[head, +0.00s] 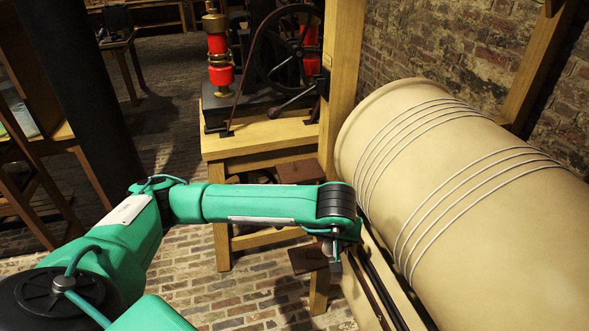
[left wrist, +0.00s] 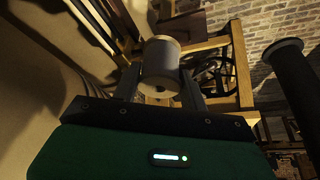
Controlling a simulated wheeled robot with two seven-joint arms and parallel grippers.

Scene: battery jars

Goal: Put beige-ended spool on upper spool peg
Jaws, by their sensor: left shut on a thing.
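My left gripper (head: 337,262) points down in front of the large beige wound cylinder in the head view. In the left wrist view the left gripper (left wrist: 160,88) is shut on a spool (left wrist: 160,65) with a grey-brown body and a beige upper rim. The spool stands out between the two dark fingers. I cannot clearly identify the upper spool peg in either view. My right gripper is not in view.
The large beige cylinder (head: 470,190) with wire windings fills the right side. A wooden bench (head: 255,145) carries a red-and-brass machine with a wheel (head: 285,50). A dark column (head: 85,90) stands left. The brick floor is open.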

